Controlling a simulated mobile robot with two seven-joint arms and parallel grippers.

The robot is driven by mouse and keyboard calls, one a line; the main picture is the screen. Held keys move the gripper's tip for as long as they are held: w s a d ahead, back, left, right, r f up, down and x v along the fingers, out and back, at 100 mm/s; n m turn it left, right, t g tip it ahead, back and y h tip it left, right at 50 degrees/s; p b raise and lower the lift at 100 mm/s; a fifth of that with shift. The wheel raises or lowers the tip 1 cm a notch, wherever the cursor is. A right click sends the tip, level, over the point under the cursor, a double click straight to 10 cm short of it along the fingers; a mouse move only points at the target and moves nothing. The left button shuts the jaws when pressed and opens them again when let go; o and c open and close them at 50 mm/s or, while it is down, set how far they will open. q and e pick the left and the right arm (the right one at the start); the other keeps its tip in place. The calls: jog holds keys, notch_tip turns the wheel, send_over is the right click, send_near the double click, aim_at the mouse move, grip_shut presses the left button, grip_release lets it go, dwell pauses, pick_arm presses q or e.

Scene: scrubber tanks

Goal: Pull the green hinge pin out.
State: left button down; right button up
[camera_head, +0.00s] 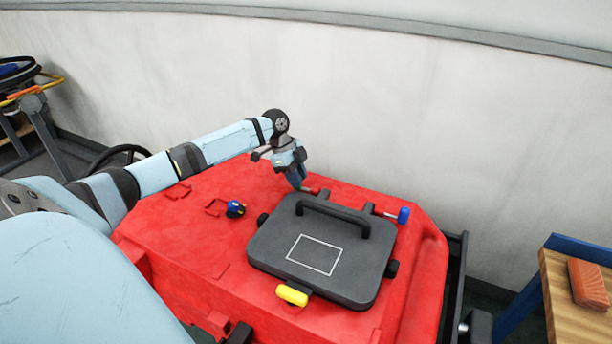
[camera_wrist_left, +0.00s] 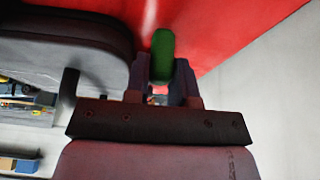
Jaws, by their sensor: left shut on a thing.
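The green hinge pin (camera_wrist_left: 163,55) shows in the left wrist view as a rounded green end between my two fingertips. My left gripper (camera_head: 300,186) is shut on it at the far edge of the dark grey lid (camera_head: 270,245). In the head view the gripper hides the green pin. A blue-ended pin (camera_head: 403,215) sits at the lid's far right corner. The lid lies flat and closed on the red tank body (camera_head: 200,245). I cannot tell how deep the green pin sits. My right gripper is not in view.
The lid has a raised black handle (camera_head: 335,213) and a yellow latch (camera_head: 292,295) at its near edge. A blue knob (camera_head: 235,209) stands left of the lid. A pale wall (camera_head: 430,110) rises behind the machine. A wooden bench (camera_head: 575,310) with an orange block (camera_head: 588,284) stands at right.

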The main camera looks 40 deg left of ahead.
pick_arm(q)
jog(key=shift+s+a, duration=0.15)
jog(key=shift+a, duration=0.4)
jog(key=c, duration=1.3)
grip_release()
jog(key=shift+o, duration=0.3)
jog(key=shift+a+r, duration=0.1)
jog(key=shift+r, duration=0.3)
jog(key=v, duration=1.3)
jog(key=shift+s+f, duration=0.1)
jog(key=shift+s, duration=0.05)
